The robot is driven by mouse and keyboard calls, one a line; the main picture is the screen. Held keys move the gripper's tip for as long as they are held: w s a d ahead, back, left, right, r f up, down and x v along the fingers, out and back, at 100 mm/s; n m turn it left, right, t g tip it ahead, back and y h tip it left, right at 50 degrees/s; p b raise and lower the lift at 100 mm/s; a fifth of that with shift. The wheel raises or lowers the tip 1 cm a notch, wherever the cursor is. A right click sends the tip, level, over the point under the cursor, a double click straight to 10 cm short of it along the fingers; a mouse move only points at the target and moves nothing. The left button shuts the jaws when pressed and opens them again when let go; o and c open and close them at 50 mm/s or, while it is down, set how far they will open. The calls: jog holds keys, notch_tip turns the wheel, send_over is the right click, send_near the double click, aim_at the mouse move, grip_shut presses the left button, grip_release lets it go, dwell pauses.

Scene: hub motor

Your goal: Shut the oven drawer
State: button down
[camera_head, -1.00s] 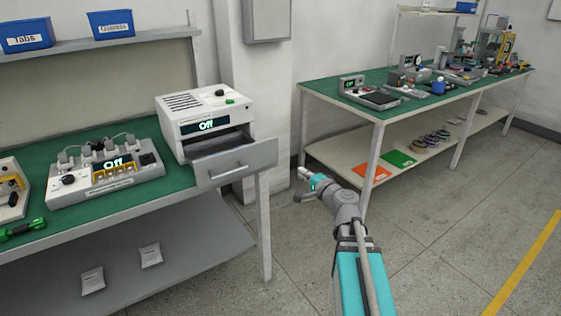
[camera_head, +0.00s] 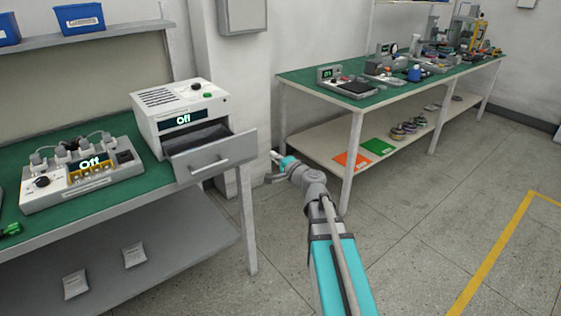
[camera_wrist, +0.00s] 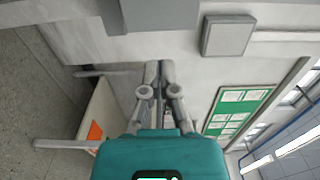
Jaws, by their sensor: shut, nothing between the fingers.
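The white oven (camera_head: 180,110) stands on the green-topped bench at the left in the head view, its display reading "Off". Its grey drawer (camera_head: 212,157) is pulled out toward the front, with the handle on its front face and its dark inside showing. My gripper (camera_head: 272,166) is to the right of the drawer front, apart from it, off the bench edge. In the wrist view my gripper (camera_wrist: 158,66) has its fingers together with nothing between them. A grey surface (camera_wrist: 150,12) at the top of the wrist view may be the drawer; I cannot tell.
A charging-type station (camera_head: 82,172) with an "Off" display sits left of the oven on the near bench (camera_head: 100,215). A second bench (camera_head: 340,100) with several devices stands at the back right. A wall box (camera_head: 242,15) hangs behind. Open floor (camera_head: 420,220) lies at the right.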

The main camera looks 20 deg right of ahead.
aim_at(256, 143)
jog(key=x, duration=0.8)
jog(key=shift+w+a, duration=0.1)
jog(key=shift+w, duration=0.3)
jog(key=x, duration=1.7)
jog(key=shift+w+f, duration=0.1)
jog(key=shift+w+a, duration=0.15)
jog(key=shift+w, duration=0.25)
jog(key=shift+s, duration=0.45)
jog(key=v, duration=1.4)
